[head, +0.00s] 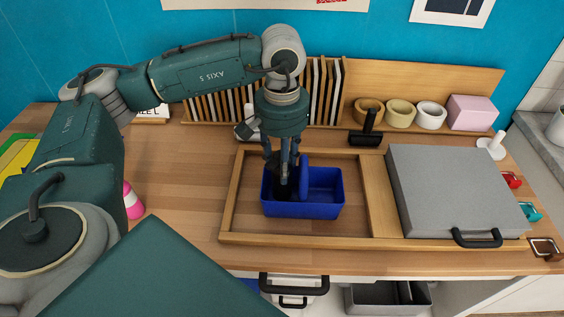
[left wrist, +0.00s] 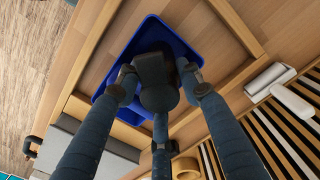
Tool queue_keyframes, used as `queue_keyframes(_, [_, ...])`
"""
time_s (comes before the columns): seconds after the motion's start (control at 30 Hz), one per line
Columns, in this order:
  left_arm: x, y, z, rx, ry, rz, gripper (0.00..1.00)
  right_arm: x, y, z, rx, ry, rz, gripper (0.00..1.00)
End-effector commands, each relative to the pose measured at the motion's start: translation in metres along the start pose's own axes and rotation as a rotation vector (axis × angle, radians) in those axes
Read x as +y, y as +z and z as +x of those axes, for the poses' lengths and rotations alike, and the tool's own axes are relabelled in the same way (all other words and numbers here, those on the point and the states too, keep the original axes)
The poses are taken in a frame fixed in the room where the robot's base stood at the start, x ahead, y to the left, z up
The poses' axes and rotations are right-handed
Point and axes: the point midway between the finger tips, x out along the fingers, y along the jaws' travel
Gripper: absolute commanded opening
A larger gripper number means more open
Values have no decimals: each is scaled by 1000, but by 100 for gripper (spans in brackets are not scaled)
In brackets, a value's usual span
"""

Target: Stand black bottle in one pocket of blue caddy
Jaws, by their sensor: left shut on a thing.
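The blue caddy (head: 322,209) sits inside a wooden frame on the table, with a raised blue divider (head: 304,176) between its pockets. My left gripper (head: 285,180) points straight down over the caddy's left pocket and is shut on the black bottle (head: 279,187). The bottle is upright, with its lower end in or just over that pocket; whether it touches the floor is hidden. In the left wrist view the fingers close around the bottle (left wrist: 158,82), with the caddy (left wrist: 150,32) behind it. My right gripper is not in view.
The wooden frame (head: 229,199) surrounds the caddy. A grey lidded box (head: 450,190) with a black handle stands to the right.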

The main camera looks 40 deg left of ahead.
Motion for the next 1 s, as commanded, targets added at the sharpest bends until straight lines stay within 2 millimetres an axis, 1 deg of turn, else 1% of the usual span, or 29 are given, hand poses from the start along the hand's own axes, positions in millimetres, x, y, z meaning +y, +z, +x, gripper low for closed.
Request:
queue_keyframes(0.27, [0, 0, 3, 1, 1, 0, 0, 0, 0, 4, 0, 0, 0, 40])
queue_keyframes(0.8, [0, -1, 27, 1, 1, 0, 0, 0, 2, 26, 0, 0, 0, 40])
queue_keyframes(1.0, [0, -1, 27, 1, 1, 0, 0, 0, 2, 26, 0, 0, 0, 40])
